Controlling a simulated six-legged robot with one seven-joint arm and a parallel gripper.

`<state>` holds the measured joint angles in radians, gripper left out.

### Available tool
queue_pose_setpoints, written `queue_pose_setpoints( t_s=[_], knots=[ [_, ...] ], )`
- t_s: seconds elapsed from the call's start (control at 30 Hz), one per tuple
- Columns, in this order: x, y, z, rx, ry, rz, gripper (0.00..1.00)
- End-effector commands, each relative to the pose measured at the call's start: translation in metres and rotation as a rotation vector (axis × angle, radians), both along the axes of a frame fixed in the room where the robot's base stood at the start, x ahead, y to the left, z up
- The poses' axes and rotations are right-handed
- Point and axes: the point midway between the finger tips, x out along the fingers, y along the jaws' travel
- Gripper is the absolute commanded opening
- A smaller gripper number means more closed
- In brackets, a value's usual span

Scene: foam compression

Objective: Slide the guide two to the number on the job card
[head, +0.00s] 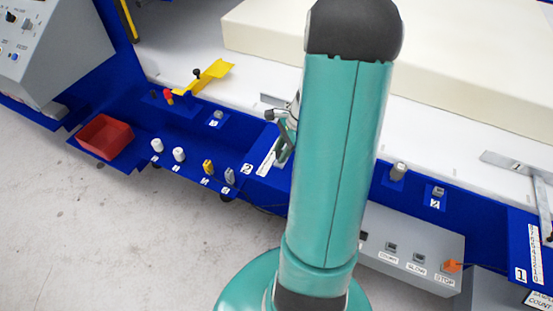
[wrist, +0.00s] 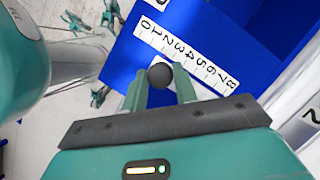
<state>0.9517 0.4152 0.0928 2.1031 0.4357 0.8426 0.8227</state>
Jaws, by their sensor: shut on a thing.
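My gripper (wrist: 160,82) is shut on the dark round knob (wrist: 159,75) of guide two, with one finger on each side of it. A white number scale (wrist: 190,55) running from 0 to 8 lies on the blue surface just beyond the knob. The knob is beside the low-to-middle numbers; no pointer is clear, so I cannot tell the exact reading. In the head view, the guide two scale (head: 268,160) is next to the label 2 (head: 247,168), and my arm hides most of the guide. I cannot make out a job card in either view.
A large cream foam block (head: 440,60) lies on the white bed. At left are a red tray (head: 103,138), a yellow bracket (head: 207,76) and several small pegs (head: 179,154). A grey button box (head: 415,245) and the guide one scale (head: 538,255) are at right.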

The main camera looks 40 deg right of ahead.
Motion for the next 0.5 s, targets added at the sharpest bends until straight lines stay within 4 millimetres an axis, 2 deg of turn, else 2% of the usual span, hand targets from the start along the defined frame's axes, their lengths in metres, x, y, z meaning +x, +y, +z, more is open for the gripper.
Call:
queue_pose_setpoints(
  t_s=[0.03, 0.1, 0.2, 0.5],
  knots=[
    [0.005, -0.012, 0.000, -0.005, -0.003, -0.003, 0.00],
    [0.009, -0.022, 0.000, -0.005, -0.003, -0.002, 0.00],
    [0.011, -0.030, 0.000, -0.004, -0.002, -0.001, 0.00],
    [0.011, -0.031, 0.001, -0.004, -0.002, 0.001, 0.00]
  ],
)
